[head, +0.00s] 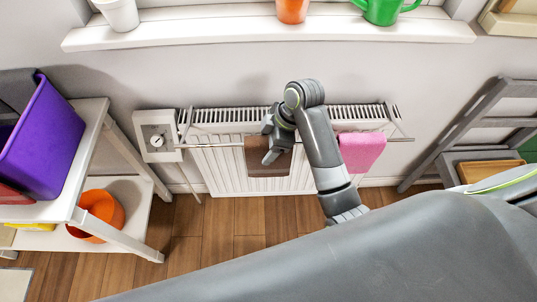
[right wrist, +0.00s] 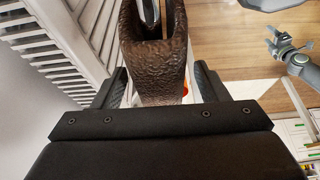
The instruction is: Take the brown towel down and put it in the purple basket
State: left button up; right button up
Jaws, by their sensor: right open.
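The brown towel (head: 268,170) hangs folded over the thin rail in front of the white radiator (head: 225,170). My right gripper (head: 268,145) is at the towel. In the right wrist view the brown towel (right wrist: 155,65) lies between the two open fingers, with gaps beside it, and its fold goes over the rail. The purple basket (head: 45,140) stands on the upper shelf of the white rack at the left; its inside is mostly hidden. My left gripper is outside the head view; a small grey gripper, apparently my left one (right wrist: 280,42), shows in the right wrist view, its jaws unclear.
A pink towel (head: 362,150) hangs on the same rail, to the right. A white control box (head: 157,135) is left of the radiator. An orange bucket (head: 103,210) sits on the rack's lower shelf. A windowsill (head: 200,31) with pots is above. A grey stepped stand (head: 470,140) is at right.

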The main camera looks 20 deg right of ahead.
jog(key=shift+f+p, duration=0.25)
jog(key=shift+p, duration=0.05)
dwell(0.5)
jog(key=c, duration=1.4)
jog(key=shift+c, duration=0.2)
